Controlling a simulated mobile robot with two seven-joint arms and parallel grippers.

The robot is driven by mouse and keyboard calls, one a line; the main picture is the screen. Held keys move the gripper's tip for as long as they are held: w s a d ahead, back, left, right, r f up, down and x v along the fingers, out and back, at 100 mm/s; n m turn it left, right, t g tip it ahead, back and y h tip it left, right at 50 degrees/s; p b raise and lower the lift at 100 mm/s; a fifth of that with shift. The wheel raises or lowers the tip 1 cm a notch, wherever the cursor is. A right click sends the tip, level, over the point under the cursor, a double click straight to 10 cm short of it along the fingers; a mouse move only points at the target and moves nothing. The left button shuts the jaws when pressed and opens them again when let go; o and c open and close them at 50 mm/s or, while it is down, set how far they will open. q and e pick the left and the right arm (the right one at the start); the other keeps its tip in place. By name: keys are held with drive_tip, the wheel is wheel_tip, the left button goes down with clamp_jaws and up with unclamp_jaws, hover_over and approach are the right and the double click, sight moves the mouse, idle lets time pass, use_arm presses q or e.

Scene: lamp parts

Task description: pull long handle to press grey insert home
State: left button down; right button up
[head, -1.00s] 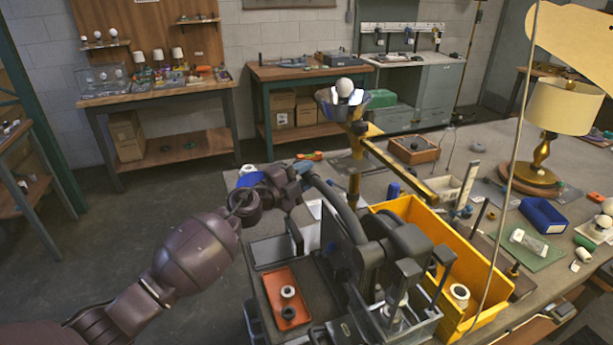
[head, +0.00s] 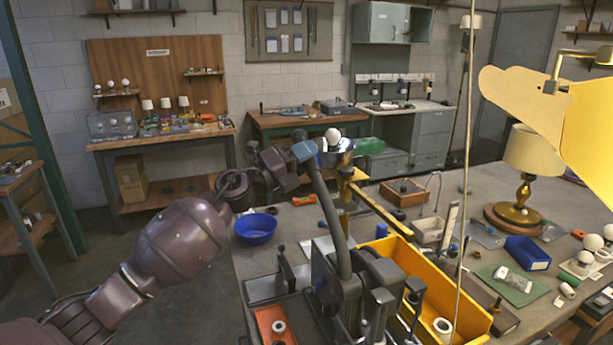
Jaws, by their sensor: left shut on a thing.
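The long handle (head: 334,222) is a curved grey lever on the dark press (head: 370,285) at the bottom centre. It rises steeply up and to the left and ends in a blue-grey grip (head: 305,151). My left gripper (head: 291,160) is shut on this grip, high above the press. The lower part of the press is cut off by the frame's bottom edge. I cannot make out the grey insert. My right gripper is not in view.
A blue bowl (head: 256,229) stands at the table's left edge. An orange tray (head: 268,318) with a white ring lies left of the press. A yellow bin (head: 466,308) stands close on its right. A brass-coloured arm (head: 383,207) stands behind. A cord hangs at the right.

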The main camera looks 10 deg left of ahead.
use_arm(q)
drive_tip(key=shift+s+d+r+m+g+h, duration=0.2)
drive_tip(key=shift+s+r+m, duration=0.1)
drive_tip(key=shift+r, duration=0.1)
drive_tip(key=shift+s+d+r+m+g+h, duration=0.15)
drive_tip(key=shift+s+r+m, duration=0.1)
drive_tip(key=shift+r, duration=0.15)
drive_tip(key=shift+s+d+r+m, duration=0.2)
drive_tip(key=shift+s+r+m, duration=0.05)
drive_tip(key=shift+r, duration=0.05)
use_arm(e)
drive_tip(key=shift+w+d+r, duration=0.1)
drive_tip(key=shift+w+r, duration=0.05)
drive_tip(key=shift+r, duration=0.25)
use_arm(q)
drive_tip(key=shift+r, duration=0.1)
drive_tip(key=c, duration=1.2)
unclamp_jaws()
drive_tip(key=o, duration=0.4)
drive_tip(key=shift+s+d+r, duration=0.1)
drive_tip(key=shift+s, duration=0.1)
drive_tip(key=shift+w, duration=0.1)
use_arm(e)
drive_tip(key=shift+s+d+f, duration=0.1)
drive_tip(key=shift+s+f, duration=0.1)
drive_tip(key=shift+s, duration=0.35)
use_arm(q)
drive_tip(key=shift+f, duration=0.2)
